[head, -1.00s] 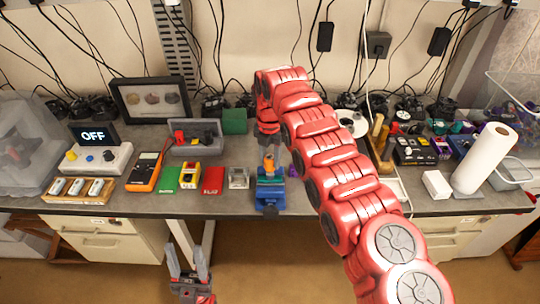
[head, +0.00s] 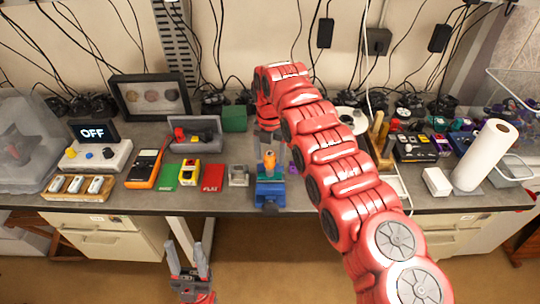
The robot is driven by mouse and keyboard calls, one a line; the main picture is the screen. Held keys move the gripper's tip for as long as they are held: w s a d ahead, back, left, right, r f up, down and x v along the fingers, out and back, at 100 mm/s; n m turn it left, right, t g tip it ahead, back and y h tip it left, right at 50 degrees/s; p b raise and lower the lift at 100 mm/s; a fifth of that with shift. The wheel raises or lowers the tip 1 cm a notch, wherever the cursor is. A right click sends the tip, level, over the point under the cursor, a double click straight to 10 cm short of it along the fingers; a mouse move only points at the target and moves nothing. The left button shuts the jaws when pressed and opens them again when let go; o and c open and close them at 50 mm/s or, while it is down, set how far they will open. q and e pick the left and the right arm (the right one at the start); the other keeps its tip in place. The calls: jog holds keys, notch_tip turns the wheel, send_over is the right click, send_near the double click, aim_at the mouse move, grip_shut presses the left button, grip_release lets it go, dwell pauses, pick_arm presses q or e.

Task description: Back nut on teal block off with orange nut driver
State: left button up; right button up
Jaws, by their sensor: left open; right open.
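The orange nut driver (head: 269,159) stands upright over the small teal block (head: 269,173), which sits in the blue vise (head: 269,193) near the bench's front edge. The nut is too small or hidden to see. My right gripper (head: 269,147) points down from above, open, with its fingers just behind or around the top of the driver; I cannot tell whether they touch it. My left gripper (head: 187,258) is open and empty, low in front of the bench and well away from the vise.
A small grey metal box (head: 238,176), a red mat (head: 212,177), a green mat (head: 166,177) and an orange multimeter (head: 145,168) lie left of the vise. A grey bin (head: 196,134) stands behind them. My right arm covers part of the bench right of the vise.

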jog(key=shift+f+m+b, duration=0.3)
jog(key=shift+m+b, duration=0.15)
jog(key=shift+m, duration=0.45)
jog(key=m+b, duration=0.1)
jog(key=m, duration=0.2)
jog(key=shift+m, duration=0.4)
jog(key=m+b, duration=0.1)
jog(key=m, duration=0.2)
jog(key=shift+r+m, duration=0.15)
jog(key=shift+m, duration=0.15)
jog(key=m, duration=0.2)
jog(key=shift+r+m, duration=0.1)
jog(key=shift+m, duration=0.2)
jog(key=shift+c, duration=0.2)
